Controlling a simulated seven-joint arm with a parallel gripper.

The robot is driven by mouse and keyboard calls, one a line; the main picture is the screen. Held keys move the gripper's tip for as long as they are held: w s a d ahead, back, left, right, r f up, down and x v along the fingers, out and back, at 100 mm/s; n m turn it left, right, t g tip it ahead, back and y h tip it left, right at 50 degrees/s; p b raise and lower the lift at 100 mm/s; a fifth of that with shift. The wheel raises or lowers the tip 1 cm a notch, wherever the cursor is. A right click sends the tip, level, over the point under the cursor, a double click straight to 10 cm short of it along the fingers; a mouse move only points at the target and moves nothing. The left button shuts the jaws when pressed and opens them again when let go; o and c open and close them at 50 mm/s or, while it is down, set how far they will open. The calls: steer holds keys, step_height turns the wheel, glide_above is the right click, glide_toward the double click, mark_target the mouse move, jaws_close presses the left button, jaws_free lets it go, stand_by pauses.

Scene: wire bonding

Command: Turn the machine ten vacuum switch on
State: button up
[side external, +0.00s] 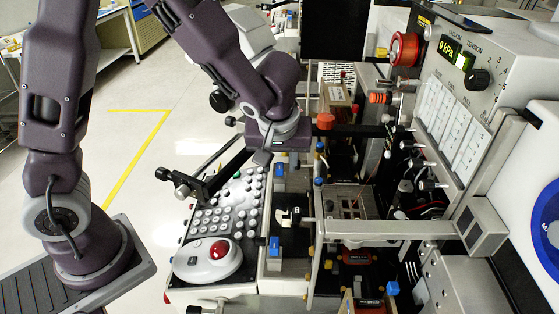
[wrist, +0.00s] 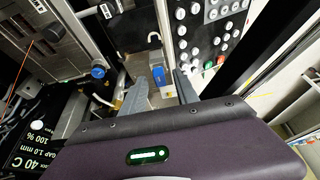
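The vacuum panel (side external: 478,75) is at the upper right of the side view, with a green display reading 0 kPa and a black knob. Several small blue-capped parts sit on the machines; which is machine ten's vacuum switch is not marked legibly. My gripper (side external: 264,156) is over the machine beside the button panel, its fingers partly hidden. In the wrist view my gripper (wrist: 156,84) is open, with a gap between its two grey fingers. A blue switch (wrist: 158,74) on a pale housing shows beyond that gap. I see no contact with it.
A grey keypad (side external: 225,215) with a red trackball (side external: 219,250) lies left of the machine row. A round blue knob (wrist: 98,71) is left of the fingers. A red spool (side external: 404,48), levers and cables crowd the right.

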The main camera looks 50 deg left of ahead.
steer(key=shift+c, duration=0.3)
jaws_close()
steer(key=n+g, duration=0.1)
steer(key=n, duration=0.3)
steer(key=shift+w+y, duration=0.1)
steer(key=shift+y, duration=0.3)
steer(key=n, duration=0.1)
steer(key=n+g, duration=0.1)
steer(key=n, duration=0.1)
steer(key=shift+w+n+g+y, duration=0.1)
steer(key=shift+n+g+y, duration=0.2)
steer(key=n+g, duration=0.1)
steer(key=n, duration=0.2)
steer(key=shift+w+n, duration=0.1)
steer(key=shift+n, duration=0.2)
steer(key=shift+w+n+g, duration=0.1)
steer(key=shift+n+g, duration=0.8)
steer(key=shift+n, duration=0.9)
